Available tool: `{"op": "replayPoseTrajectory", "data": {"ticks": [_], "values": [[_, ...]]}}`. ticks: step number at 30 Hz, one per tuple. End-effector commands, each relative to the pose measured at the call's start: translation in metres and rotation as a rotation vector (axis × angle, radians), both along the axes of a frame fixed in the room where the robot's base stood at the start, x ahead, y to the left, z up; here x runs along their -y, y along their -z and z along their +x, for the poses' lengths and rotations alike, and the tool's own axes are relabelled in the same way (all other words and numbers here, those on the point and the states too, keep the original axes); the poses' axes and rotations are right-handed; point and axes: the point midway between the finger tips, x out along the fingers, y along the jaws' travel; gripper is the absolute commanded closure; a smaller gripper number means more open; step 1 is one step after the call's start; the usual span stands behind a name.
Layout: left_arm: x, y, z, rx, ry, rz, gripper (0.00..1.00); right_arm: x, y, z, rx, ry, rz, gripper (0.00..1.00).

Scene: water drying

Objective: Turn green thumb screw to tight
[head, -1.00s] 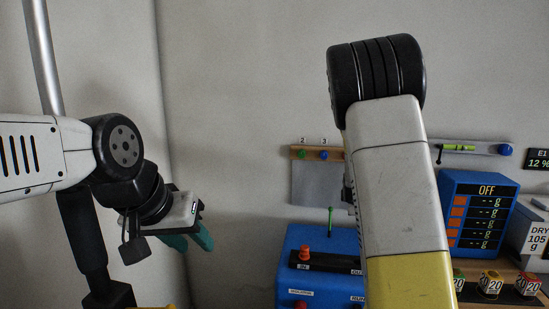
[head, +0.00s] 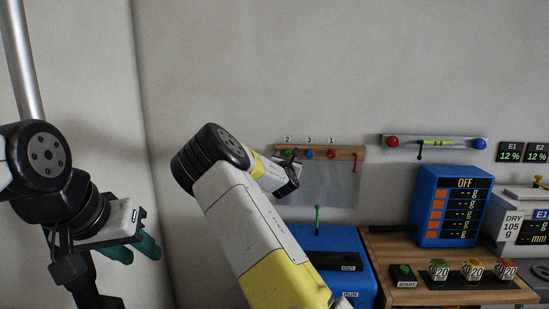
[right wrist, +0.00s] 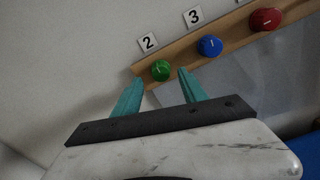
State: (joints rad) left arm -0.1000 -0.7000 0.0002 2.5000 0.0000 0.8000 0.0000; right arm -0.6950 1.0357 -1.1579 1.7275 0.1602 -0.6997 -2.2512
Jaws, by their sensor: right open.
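The green thumb screw (right wrist: 160,70) is a round knob with a pale mark, on a wooden rail under label 2. It also shows small in the head view (head: 287,153). My right gripper (right wrist: 158,82) is open, with its teal fingertips left and right of the green screw in the right wrist view. The fingers look empty, and I cannot tell whether a tip touches the screw. In the head view, my right wrist is at the rail's left end. My left gripper (head: 134,249) hangs at the far left, away from the rail; its jaw gap is unclear.
A blue screw (right wrist: 210,46) and a red screw (right wrist: 266,19) sit further right on the wooden rail (right wrist: 185,61). A grey sheet (head: 335,185) hangs below. A blue machine (head: 325,240) with a green lever (head: 317,219) stands beneath. A blue scale display (head: 450,207) stands right.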

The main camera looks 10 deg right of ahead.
Motion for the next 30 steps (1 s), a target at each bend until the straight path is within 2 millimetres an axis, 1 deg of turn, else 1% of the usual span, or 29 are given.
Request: {"op": "replayPoseTrajectory", "data": {"ticks": [1, 3, 6, 15, 20, 21, 23, 30], "values": [[0.0, 0.0, 0.0, 0.0, 0.0, 0.0, 0.64, 0.003, 0.0, 0.007, 0.001, 0.001, 0.0, 0.5], [0.0, 0.0, 0.0, 0.0, 0.0, 0.0, 0.64, 0.005, 0.0, 0.014, 0.0, 0.001, 0.001, 0.5], [0.0, 0.0, 0.0, 0.0, 0.0, 0.0, 0.64, 0.006, 0.0, 0.02, 0.0, 0.001, 0.001, 0.5], [0.0, 0.0, 0.0, 0.0, 0.0, 0.0, 0.64, 0.006, 0.0, 0.022, 0.0, 0.001, 0.002, 0.5], [0.0, 0.0, 0.0, 0.0, 0.0, 0.0, 0.64, 0.006, 0.0, 0.022, -0.001, 0.001, 0.002, 0.81], [0.0, 0.0, 0.0, 0.0, 0.0, 0.0, 0.64, 0.006, 0.0, 0.022, -0.001, 0.001, 0.002, 0.89], [0.0, 0.0, 0.0, 0.0, 0.0, 0.0, 0.64, 0.006, 0.0, 0.022, -0.001, 0.001, 0.002, 1.0], [0.0, 0.0, 0.0, 0.0, 0.0, 0.0, 0.64, 0.006, 0.0, 0.022, 0.002, 0.001, 0.012, 1.0]]}}
